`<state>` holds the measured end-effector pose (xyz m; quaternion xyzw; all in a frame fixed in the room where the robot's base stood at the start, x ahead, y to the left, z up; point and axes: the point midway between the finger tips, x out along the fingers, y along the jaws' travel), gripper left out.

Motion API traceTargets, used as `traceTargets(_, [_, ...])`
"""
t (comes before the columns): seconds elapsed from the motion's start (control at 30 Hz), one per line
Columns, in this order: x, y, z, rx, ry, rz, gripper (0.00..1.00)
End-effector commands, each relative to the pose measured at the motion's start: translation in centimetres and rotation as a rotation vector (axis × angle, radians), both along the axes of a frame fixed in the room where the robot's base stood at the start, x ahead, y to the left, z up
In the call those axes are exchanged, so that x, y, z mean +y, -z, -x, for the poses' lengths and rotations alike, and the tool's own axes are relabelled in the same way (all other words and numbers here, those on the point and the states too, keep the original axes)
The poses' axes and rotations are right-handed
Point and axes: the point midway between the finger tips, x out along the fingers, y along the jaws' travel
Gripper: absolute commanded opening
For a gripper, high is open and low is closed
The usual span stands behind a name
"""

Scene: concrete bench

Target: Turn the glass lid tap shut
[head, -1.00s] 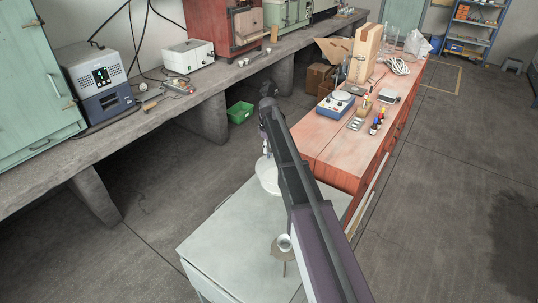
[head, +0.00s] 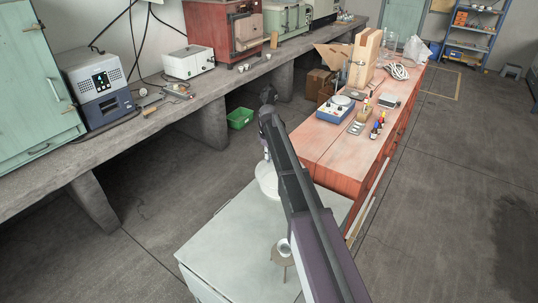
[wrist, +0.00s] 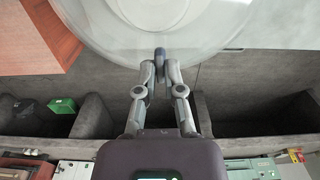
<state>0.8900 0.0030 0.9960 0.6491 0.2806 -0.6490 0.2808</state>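The glass lid (wrist: 110,28) is a wide, clear round dome that fills the top of the wrist view. Its tap (wrist: 160,54) is a small dark blue-violet piece at the lid's near edge. My gripper (wrist: 160,66) has its two fingertips close together, one on each side of the tap, and appears shut on it. In the head view the glass vessel (head: 267,183) shows pale on the grey-green cabinet top, partly hidden by my arm. My gripper and the tap are hard to make out there.
The grey-green cabinet top (head: 222,240) carries a small stool-like stand (head: 283,258) near my arm. The red bench (head: 340,150) to the right holds a blue device (head: 335,108) and small bottles. A green bin (head: 240,115) stands on the floor. Open floor lies to the right.

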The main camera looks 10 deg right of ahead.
Motion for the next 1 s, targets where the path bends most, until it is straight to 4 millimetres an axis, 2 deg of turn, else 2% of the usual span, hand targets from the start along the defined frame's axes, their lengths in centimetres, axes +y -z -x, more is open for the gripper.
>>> traceTargets(0.07, [-0.42, 0.01, 0.01, 0.0, 0.0, 0.0, 0.0])
traceTargets(0.67, [0.06, 0.01, 0.01, 0.0, 0.055, 0.0, 0.0])
traceTargets(1.0, [0.08, 0.01, 0.0, 0.0, 0.188, 0.0, 0.0])
